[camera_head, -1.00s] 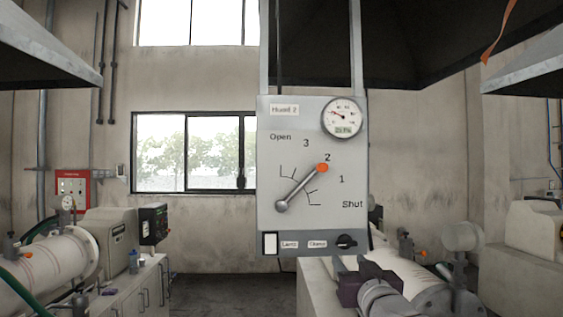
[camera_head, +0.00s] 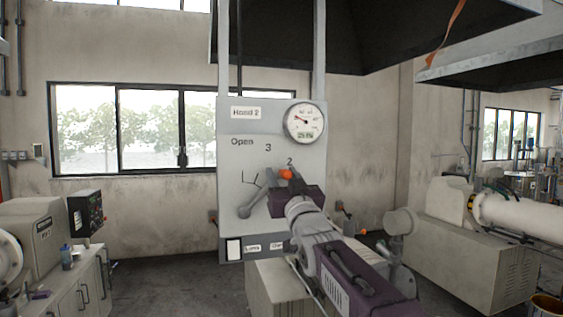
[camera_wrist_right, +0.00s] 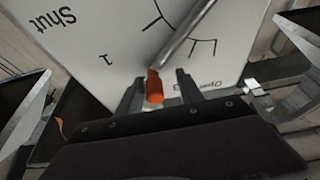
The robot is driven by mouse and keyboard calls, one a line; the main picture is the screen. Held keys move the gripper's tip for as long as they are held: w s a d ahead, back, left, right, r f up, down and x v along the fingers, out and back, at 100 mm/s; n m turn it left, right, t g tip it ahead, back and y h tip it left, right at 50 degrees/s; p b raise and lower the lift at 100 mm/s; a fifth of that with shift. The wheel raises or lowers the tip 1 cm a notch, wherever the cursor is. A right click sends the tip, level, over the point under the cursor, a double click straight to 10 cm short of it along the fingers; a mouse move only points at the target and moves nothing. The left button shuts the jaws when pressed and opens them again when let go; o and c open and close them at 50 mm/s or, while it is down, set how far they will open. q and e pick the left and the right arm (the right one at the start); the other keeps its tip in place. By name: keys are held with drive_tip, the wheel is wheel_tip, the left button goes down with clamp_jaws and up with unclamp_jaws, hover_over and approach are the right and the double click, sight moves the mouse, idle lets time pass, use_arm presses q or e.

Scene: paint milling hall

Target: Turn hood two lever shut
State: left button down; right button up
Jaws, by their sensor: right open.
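The hood two panel (camera_head: 232,170) is a grey plate marked Open, 3, 2 and, in the right wrist view, 1 and Shut. Its lever (camera_head: 256,198) is a grey rod slanting up to the right from its pivot, with an orange knob (camera_head: 286,174) near the 2 mark. My right gripper (camera_head: 287,182) is at the knob and its arm hides the panel's lower right. In the right wrist view the knob (camera_wrist_right: 154,88) shows between the two open fingers (camera_wrist_right: 158,90); I cannot tell whether they touch it. My left gripper is out of view.
A round gauge (camera_head: 304,122) sits at the panel's upper right. A dark hood (camera_head: 370,40) hangs above. A beige cabinet (camera_head: 267,282) stands below the panel. Mills flank it at left (camera_head: 38,235) and right (camera_head: 520,215).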

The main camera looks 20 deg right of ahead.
drive_tip(key=shift+s+d+r, duration=0.1)
drive_tip(key=shift+d, duration=0.7)
drive_tip(key=shift+a, duration=0.45)
clamp_jaws()
drive_tip(key=shift+d, duration=0.1)
